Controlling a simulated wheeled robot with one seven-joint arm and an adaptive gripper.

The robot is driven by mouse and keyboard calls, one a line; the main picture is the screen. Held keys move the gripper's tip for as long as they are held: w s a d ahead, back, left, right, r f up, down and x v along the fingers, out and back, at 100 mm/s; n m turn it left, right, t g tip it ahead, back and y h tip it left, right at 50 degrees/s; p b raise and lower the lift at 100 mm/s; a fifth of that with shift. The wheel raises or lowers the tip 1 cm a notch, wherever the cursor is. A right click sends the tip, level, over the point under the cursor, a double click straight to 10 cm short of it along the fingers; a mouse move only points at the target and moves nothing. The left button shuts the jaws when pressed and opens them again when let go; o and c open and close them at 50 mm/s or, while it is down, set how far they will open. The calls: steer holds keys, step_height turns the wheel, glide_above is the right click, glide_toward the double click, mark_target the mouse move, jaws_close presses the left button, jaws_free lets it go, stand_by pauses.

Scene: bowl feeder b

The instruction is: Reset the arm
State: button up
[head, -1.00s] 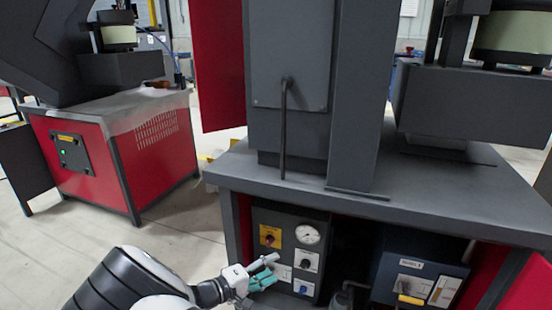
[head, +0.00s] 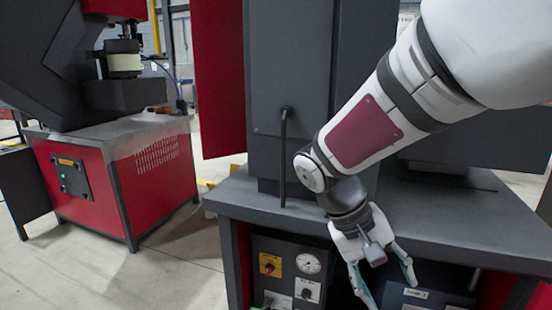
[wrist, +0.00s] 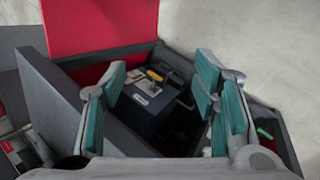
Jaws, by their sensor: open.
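My gripper (head: 388,280) hangs from my white arm at the right of the head view, with its teal-padded fingers pointing down and spread apart. It is in front of the grey machine's table edge, above the dark blue control box. In the wrist view my gripper (wrist: 160,72) shows its two fingers apart, with nothing between the pads. The blue control box (wrist: 150,105) with a yellow part lies beyond the fingers there.
The grey machine table (head: 262,200) fills the middle and right, with an upright black handle (head: 283,150) on its housing. Below is a panel with a gauge (head: 309,263) and knobs. A red machine (head: 125,175) stands left. Floor (head: 195,240) between the machines is clear.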

steer(key=s+r+t+y, duration=0.1)
steer(key=s+r+y, duration=0.15)
steer(key=s, duration=0.85)
steer(key=s+r+t+y, duration=0.15)
steer(key=s+y, duration=0.25)
steer(key=s, duration=0.8)
step_height(320, 180, up, 28)
steer(key=t+p, duration=0.3)
steer(key=p, duration=2.2)
steer(key=shift+w+d+p, duration=0.3)
steer(key=shift+d+p, duration=0.1)
